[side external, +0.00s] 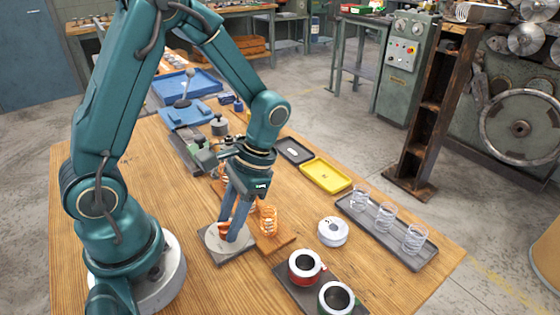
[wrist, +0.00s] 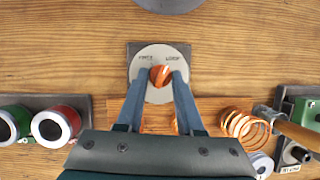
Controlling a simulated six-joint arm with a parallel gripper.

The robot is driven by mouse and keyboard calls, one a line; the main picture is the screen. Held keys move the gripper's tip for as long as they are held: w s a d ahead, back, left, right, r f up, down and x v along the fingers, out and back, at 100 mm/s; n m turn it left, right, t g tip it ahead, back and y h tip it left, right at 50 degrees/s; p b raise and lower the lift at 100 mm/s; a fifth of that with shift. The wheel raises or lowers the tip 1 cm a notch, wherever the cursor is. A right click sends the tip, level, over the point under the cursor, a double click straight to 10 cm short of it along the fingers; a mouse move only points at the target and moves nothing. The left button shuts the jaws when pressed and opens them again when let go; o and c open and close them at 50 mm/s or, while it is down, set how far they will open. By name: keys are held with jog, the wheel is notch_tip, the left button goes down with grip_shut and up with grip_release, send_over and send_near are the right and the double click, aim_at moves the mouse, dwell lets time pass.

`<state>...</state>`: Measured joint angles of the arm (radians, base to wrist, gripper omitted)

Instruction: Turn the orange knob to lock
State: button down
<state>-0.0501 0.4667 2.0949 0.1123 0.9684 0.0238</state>
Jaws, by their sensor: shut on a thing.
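The orange knob (wrist: 160,76) sits on a round pale dial plate (wrist: 160,54) with small lettering at its upper left and upper right. My gripper (wrist: 161,77) has one finger on each side of the knob and is shut on it. The fingers hide parts of the knob's sides. The knob's ridge looks tilted toward the upper right, but its exact setting cannot be told. In the side external view my gripper (side external: 229,234) points down onto the dial plate (side external: 212,245), at the table's near side.
Orange coil springs (side external: 267,221) stand on a wooden board close beside the dial. A red-rimmed cup (side external: 304,268) and a green one (side external: 336,298) stand at the front. A white disc (side external: 333,231), a grey tray (side external: 420,257) of clear coils and a yellow tray (side external: 326,174) lie to the right.

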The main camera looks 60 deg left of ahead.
aim_at(229, 223)
jog(key=shift+m+y, duration=0.4)
jog(key=shift+m, duration=0.5)
jog(key=c, duration=0.5)
grip_release()
jog(key=shift+c, duration=0.2)
jog(key=shift+v, duration=2.6)
jog(key=shift+s+d, duration=0.1)
